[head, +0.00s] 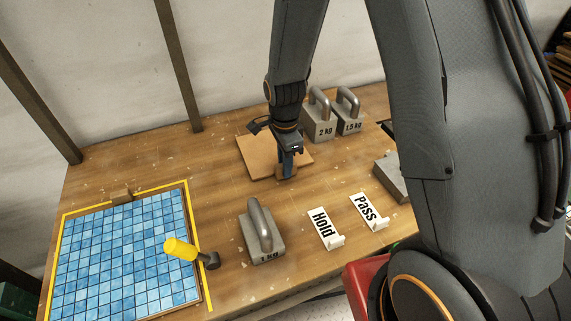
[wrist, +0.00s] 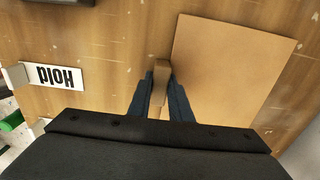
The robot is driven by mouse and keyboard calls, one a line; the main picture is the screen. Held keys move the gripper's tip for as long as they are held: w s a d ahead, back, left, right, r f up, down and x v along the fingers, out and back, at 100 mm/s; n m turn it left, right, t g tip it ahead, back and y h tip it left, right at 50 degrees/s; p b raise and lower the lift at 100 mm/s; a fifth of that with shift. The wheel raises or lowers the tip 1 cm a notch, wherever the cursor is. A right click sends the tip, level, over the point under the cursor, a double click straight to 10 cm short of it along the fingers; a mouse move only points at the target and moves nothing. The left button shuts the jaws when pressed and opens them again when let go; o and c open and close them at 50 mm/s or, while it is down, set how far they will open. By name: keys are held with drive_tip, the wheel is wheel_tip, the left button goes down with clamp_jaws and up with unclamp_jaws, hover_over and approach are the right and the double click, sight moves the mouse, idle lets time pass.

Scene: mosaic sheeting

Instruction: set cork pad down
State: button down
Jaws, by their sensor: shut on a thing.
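My gripper (head: 287,170) points down over the middle of the bench. It is shut on a small brown block, which looks like the cork pad (wrist: 161,70); it shows between the fingers in the wrist view. The head view shows only a little of the pad (head: 281,171), partly hidden by the fingers. In the wrist view the pad is just left of a larger flat tan board (wrist: 230,75). I cannot tell whether the pad touches the bench.
A 1 kg weight (head: 262,240), Hold sign (head: 323,228) and Pass sign (head: 368,211) stand in front; two weights (head: 320,122) stand behind.

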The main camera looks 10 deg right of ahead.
drive_tip(key=shift+f, duration=0.1)
drive_tip(key=c, duration=1.6)
unclamp_jaws()
wheel_tip(320, 180, up, 12)
drive_tip(key=b, duration=0.2)
drive_tip(key=shift+s+d+r+n+t, duration=0.15)
drive_tip(key=shift+s+d+n, duration=1.35)
drive_tip(key=shift+s+n, duration=0.9)
drive_tip(key=shift+s+d+r+n+t, duration=0.2)
drive_tip(key=shift+s+d+n, duration=1.5)
drive_tip(key=shift+n, duration=1.15)
drive_tip(key=shift+s+d+r+n+t, duration=0.15)
drive_tip(key=shift+s+d+n, duration=1.15)
drive_tip(key=shift+s+n, duration=1.2)
drive_tip(key=shift+w, duration=0.25)
